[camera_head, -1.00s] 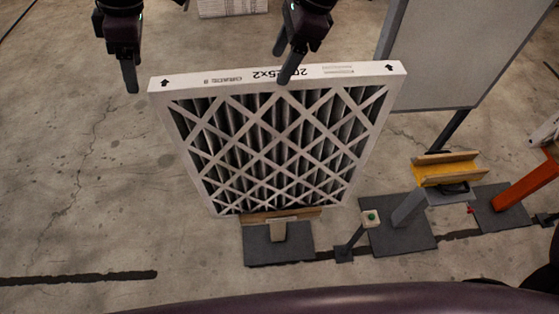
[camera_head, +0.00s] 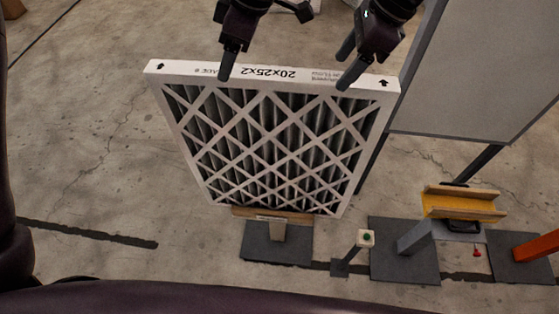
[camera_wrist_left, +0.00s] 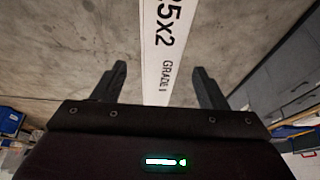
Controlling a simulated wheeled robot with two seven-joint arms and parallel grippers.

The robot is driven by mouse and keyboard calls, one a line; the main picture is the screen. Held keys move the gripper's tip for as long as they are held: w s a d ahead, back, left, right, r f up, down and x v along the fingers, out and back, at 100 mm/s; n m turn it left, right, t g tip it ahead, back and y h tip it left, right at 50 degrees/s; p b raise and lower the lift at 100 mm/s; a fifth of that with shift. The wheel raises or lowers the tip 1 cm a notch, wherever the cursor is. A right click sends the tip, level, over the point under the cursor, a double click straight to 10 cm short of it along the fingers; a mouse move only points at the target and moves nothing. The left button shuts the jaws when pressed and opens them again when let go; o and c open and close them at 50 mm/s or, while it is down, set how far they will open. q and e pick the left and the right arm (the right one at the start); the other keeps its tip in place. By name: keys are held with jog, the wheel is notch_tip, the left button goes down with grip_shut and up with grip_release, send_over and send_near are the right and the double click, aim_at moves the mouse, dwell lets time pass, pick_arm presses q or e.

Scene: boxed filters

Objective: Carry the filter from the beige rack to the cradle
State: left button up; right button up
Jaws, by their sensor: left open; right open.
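The filter (camera_head: 270,140), a white-framed panel with dark pleats behind a lattice, stands upright on the beige rack (camera_head: 285,217), a low wooden-topped stand on a dark base. My left gripper (camera_head: 228,66) is open at the filter's top edge, left of its middle. In the left wrist view its fingers (camera_wrist_left: 158,70) lie either side of the printed edge (camera_wrist_left: 163,45), with gaps showing. My right gripper (camera_head: 349,62) is open at the top edge near the right corner. The cradle (camera_head: 462,207), yellow with wooden strips, is empty at the right.
A post with a green button (camera_head: 366,238) stands between rack and cradle. A large grey panel (camera_head: 470,70) on dark legs stands behind the cradle. An orange part (camera_head: 537,246) is at the right edge. The floor left of the filter is clear.

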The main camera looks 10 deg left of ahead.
aim_at(220, 83)
pick_arm(q)
jog(key=shift+a+f, duration=0.1)
jog(key=shift+a, duration=0.4)
pick_arm(e)
jog(key=shift+a, duration=0.5)
pick_arm(q)
jog(key=x, duration=0.3)
jog(key=shift+s+d+f, duration=0.1)
jog(key=shift+d+f, duration=0.15)
jog(key=shift+f, duration=0.25)
pick_arm(e)
jog(key=f, duration=0.4)
jog(key=shift+s+a, duration=0.1)
jog(key=shift+a, duration=0.2)
pick_arm(q)
jog(key=shift+a+x, duration=0.25)
jog(key=shift+x, duration=1.75)
pick_arm(e)
jog(key=shift+a+x, duration=0.15)
jog(key=shift+x, duration=0.8)
jog(key=shift+a+x, duration=0.15)
jog(key=shift+x, duration=0.8)
pick_arm(q)
jog(key=shift+d+r, duration=0.1)
jog(key=shift+r, duration=0.05)
pick_arm(e)
jog(key=shift+d+r, duration=0.1)
jog(key=shift+r, duration=0.05)
